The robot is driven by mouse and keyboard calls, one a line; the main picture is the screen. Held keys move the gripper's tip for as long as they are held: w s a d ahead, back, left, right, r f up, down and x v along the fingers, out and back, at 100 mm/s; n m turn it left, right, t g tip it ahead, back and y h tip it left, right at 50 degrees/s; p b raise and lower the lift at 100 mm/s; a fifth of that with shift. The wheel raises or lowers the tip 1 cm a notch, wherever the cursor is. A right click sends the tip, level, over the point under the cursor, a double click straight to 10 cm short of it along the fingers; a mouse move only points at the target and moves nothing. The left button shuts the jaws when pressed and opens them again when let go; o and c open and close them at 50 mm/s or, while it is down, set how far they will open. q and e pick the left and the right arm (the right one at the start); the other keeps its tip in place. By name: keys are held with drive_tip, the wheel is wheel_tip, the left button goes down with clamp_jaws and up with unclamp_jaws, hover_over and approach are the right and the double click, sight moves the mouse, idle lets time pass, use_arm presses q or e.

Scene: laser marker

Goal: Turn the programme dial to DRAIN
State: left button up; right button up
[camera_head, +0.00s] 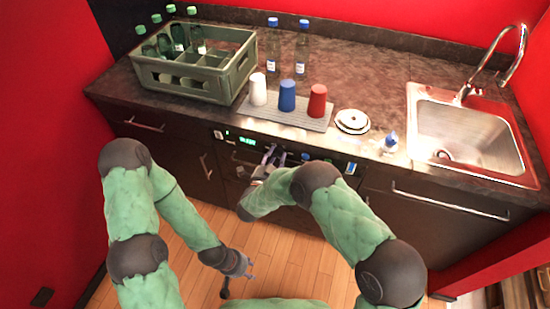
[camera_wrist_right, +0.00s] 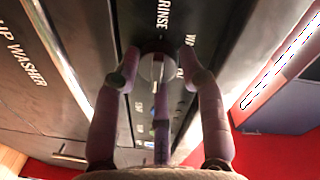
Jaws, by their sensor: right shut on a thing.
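The programme dial (camera_wrist_right: 152,68) is a round knob with a pale face on the dark front panel (camera_head: 235,150) of the cup washer. In the right wrist view the word RINSE is printed by it, with other lettering partly hidden by a finger. My right gripper (camera_wrist_right: 155,75) has its purple fingers on both sides of the dial and is shut on it. In the head view the right gripper (camera_head: 272,158) is at the panel and hides the dial. My left gripper (camera_head: 238,281) hangs low over the wooden floor, its fingers apart, with nothing seen between them.
A green crate with bottles (camera_head: 190,75) stands on the counter. White, blue and red cups (camera_head: 287,96) stand on a grey mat (camera_head: 315,122). Saucers (camera_head: 352,121) and a small white-and-blue bottle (camera_head: 389,143) are near the front edge. The sink (camera_head: 470,135) is at right.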

drive_tip(key=shift+s+d+f, duration=0.1)
drive_tip(key=shift+f, duration=0.2)
drive_tip(key=o, duration=1.1)
drive_tip(key=shift+r, duration=0.1)
drive_tip(key=shift+s+a, duration=0.25)
drive_tip(key=shift+s, duration=0.1)
drive_tip(key=v, duration=0.6)
drive_tip(key=shift+s, duration=0.3)
